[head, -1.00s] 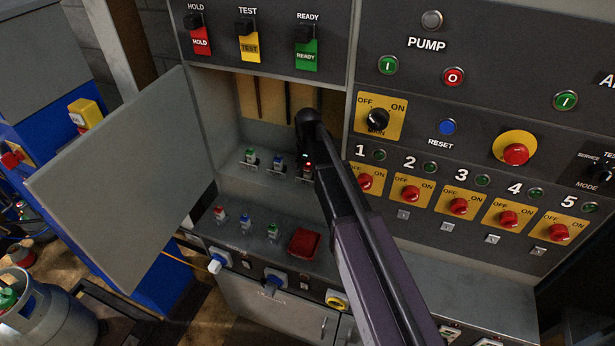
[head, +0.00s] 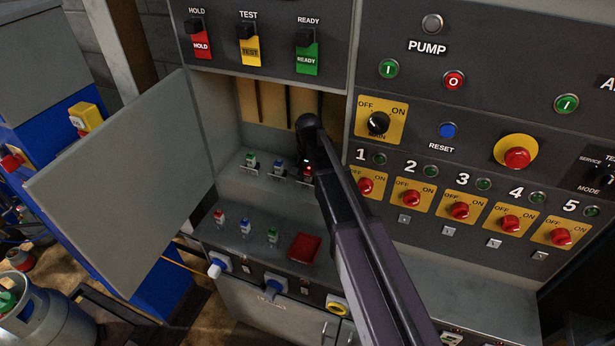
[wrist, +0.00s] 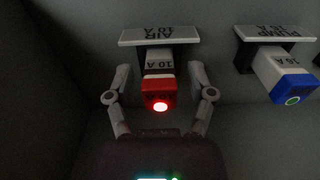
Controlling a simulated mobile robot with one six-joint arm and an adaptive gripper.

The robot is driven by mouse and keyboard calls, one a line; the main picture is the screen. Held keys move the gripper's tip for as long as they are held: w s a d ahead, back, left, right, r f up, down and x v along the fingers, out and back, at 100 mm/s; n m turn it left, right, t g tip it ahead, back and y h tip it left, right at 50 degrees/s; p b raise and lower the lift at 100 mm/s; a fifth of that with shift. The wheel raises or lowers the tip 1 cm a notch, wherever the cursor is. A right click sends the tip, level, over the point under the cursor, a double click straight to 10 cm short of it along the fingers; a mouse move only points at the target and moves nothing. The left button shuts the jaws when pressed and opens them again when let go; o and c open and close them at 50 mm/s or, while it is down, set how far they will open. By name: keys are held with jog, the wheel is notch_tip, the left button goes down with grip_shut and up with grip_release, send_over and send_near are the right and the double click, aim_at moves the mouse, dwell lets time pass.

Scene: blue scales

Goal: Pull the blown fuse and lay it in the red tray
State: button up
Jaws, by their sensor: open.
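The red fuse (wrist: 160,91) with a glowing red light sits in its holder under a plate reading "AIR 10 A" in the wrist view. My gripper (wrist: 160,76) is open, with one finger on each side of this fuse and a small gap visible at both sides. In the head view my arm hides most of that fuse inside the open cabinet. A blue fuse (wrist: 287,80) with a green light sits to the right under a "PUMP 16 A" plate. The red tray (head: 305,247) lies on the lower shelf, apart from my gripper, and looks empty.
A green-topped fuse (head: 250,160) and the blue fuse stand in the upper row. Loose-looking red (head: 219,217), blue (head: 245,226) and green (head: 272,235) fuses stand left of the tray. The open cabinet door (head: 125,185) is at left; a switch panel (head: 470,150) is at right.

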aim_at(309, 169)
dwell(0.3)
grip_shut()
jog(key=shift+r, duration=0.2)
jog(key=shift+r+p, duration=0.5)
jog(key=shift+p, duration=0.2)
jog(key=shift+r, duration=0.1)
jog(key=shift+r+p, duration=0.7)
jog(key=shift+p, duration=0.1)
jog(key=shift+r+p, duration=0.35)
jog(key=shift+r+p, duration=1.05)
